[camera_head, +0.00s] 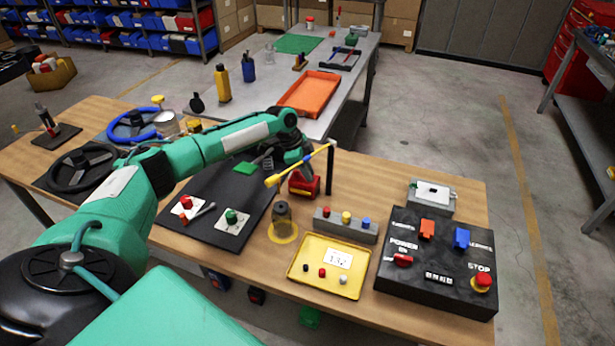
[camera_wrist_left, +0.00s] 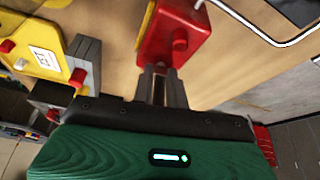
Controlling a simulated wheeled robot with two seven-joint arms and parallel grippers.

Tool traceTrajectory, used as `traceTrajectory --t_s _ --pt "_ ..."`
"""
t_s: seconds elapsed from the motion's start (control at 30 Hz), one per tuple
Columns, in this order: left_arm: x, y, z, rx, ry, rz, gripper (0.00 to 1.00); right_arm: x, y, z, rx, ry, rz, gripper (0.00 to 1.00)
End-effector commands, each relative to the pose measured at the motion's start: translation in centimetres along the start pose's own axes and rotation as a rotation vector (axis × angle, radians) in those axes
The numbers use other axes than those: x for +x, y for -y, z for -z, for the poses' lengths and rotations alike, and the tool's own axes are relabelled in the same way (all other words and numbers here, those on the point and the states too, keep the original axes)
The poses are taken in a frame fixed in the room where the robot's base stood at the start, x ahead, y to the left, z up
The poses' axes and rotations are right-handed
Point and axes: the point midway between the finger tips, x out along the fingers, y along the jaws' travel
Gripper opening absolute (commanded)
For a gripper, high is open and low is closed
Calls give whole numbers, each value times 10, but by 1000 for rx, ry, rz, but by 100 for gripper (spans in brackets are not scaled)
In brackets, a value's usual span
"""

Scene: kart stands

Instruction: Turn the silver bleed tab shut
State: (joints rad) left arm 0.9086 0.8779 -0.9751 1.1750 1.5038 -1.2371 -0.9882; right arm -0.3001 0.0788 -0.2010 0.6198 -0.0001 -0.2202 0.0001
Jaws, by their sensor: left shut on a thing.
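A red block-shaped unit (camera_head: 304,184) stands on the wooden table. A yellow bar (camera_head: 307,163) slants above it, beside a black post (camera_head: 330,172). My left gripper (camera_head: 298,172) reaches down at this unit from behind the bar. My right gripper is not in view.
A grey box with three coloured buttons (camera_head: 337,230), a yellow panel (camera_head: 300,276) and a black switch panel (camera_head: 392,292) are nearby. A black mat (camera_head: 240,190) holds knobs. Bare wood lies right of the post.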

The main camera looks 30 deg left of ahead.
Motion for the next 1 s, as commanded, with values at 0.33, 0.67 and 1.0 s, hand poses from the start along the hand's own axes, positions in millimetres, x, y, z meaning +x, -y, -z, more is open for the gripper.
traceTrajectory --t_s 0.33,0.67,1.0 --pt "1 3 1 173 -3 -69 0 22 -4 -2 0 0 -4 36" --pt "-1 3 1 223 -1 -90 0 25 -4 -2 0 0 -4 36" --pt "-1 3 2 223 -1 -90 22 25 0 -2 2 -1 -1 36"
